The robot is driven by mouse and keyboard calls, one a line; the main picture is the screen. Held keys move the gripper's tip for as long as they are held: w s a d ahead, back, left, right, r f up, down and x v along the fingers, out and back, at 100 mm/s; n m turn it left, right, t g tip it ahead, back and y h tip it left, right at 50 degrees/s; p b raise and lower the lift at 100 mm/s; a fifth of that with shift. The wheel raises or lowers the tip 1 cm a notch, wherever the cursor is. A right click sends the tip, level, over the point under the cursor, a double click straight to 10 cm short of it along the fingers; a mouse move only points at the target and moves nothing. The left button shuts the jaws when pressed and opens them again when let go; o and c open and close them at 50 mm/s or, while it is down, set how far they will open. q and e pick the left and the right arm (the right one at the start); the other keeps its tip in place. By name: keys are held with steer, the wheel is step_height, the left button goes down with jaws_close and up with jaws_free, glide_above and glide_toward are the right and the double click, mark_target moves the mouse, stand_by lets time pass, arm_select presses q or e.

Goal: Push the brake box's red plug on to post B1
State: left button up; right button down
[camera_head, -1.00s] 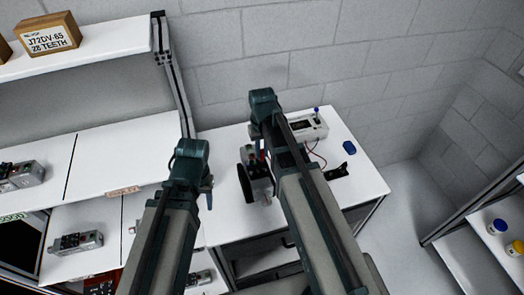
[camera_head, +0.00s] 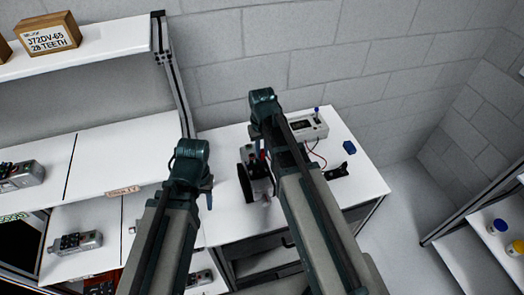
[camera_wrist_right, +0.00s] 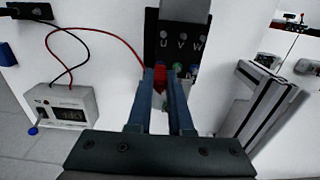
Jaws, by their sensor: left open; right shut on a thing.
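The brake box (camera_head: 308,126), pale with a dark display and a blue knob, stands at the back of the white bench. It also shows in the right wrist view (camera_wrist_right: 62,110), with a red lead and a black lead. The red lead runs to my right gripper (camera_wrist_right: 163,80), which is shut on the red plug (camera_wrist_right: 159,84). The plug is close to the motor unit (camera_head: 256,178), whose dark plate (camera_wrist_right: 182,35) is marked U, V, W. Post B1 cannot be told apart, and contact is hidden by the fingers. My left gripper (camera_head: 209,197) is open and empty, left of the unit.
A blue object (camera_head: 349,147) and a black piece (camera_head: 336,172) lie on the bench's right part. Shelves with several similar motor units (camera_head: 75,242) stand at the left. The bench's front right is clear.

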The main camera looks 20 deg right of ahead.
steer(key=shift+f, duration=0.15)
steer(key=c, duration=0.8)
jaws_free()
steer(key=shift+o, duration=0.2)
step_height(320, 180, up, 7)
steer(key=p, duration=0.7)
steer(key=shift+s, duration=0.1)
